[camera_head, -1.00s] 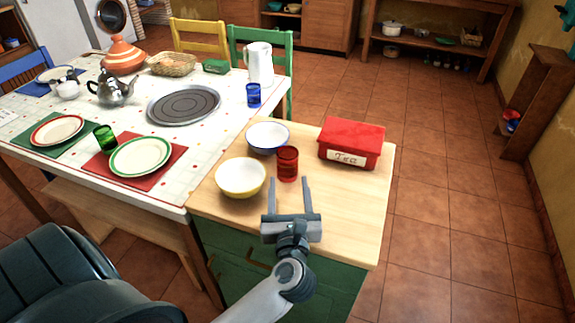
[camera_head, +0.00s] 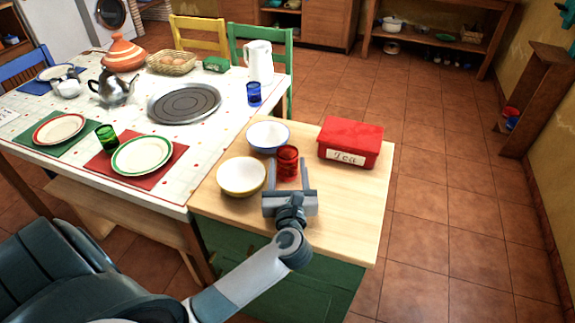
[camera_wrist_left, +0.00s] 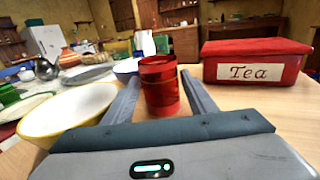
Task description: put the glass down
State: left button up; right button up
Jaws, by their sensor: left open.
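The red glass (camera_head: 287,162) stands upright on the wooden counter top (camera_head: 343,212), between the bowls and the red tea box. My left gripper (camera_head: 288,172) is open, with its two fingers reaching along either side of the glass. In the left wrist view the glass (camera_wrist_left: 159,86) stands between the open fingers (camera_wrist_left: 157,90), with a gap visible on each side. The lower front of the glass is partly hidden by the gripper in the head view. My right gripper is not in view.
A cream bowl with a yellow outside (camera_head: 241,177) sits close left of the gripper. A white and blue bowl (camera_head: 268,136) is behind the glass. The red tea box (camera_head: 350,141) stands to the right. The counter's front right is clear.

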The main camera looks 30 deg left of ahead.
aim_at(288, 149)
pick_arm(q)
jog(key=shift+x, duration=1.2)
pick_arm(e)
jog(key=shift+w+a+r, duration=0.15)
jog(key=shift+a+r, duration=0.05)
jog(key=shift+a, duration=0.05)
pick_arm(q)
jog(key=c, duration=1)
jog(key=shift+r, duration=0.45)
notch_tip(288, 149, up, 3)
jog(key=shift+r, duration=0.25)
jog(key=s+d+r, duration=0.2)
jog(key=d+r, duration=0.4)
jog(key=d, duration=0.5)
jog(key=shift+s+d+r+b, duration=0.15)
jog(key=shift+s+r+b, duration=0.2)
jog(key=shift+s+b, duration=0.1)
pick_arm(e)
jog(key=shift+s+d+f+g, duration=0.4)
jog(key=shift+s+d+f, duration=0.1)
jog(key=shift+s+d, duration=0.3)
